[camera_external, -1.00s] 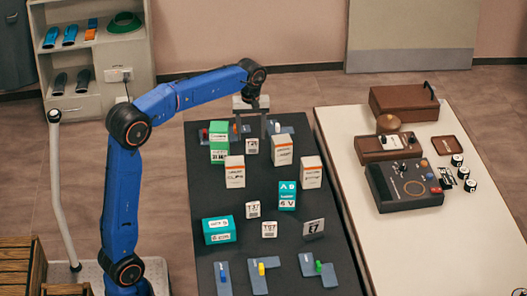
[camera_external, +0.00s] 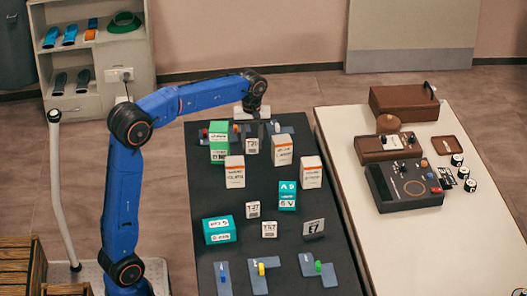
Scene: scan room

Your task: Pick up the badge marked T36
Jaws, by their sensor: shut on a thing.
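My gripper (camera_external: 252,130) is at the far end of the dark table, lowered and shut on a small white badge (camera_external: 252,146). Its print looks like T36 but is too small to read surely. The badge stands upright at table level; whether it touches the table I cannot tell. Two similar white badges stand nearer: one reading like T37 (camera_external: 253,210) and one reading like T67 (camera_external: 269,230). A grey tag marked E7 (camera_external: 313,228) stands to their right.
Close by the gripper stand a green box (camera_external: 218,150) on the left and a white-orange box (camera_external: 282,150) on the right. More boxes, including a teal one (camera_external: 219,230), stand nearer. Blue-grey pieces (camera_external: 258,280) line the front. A cream table (camera_external: 350,240) holds devices.

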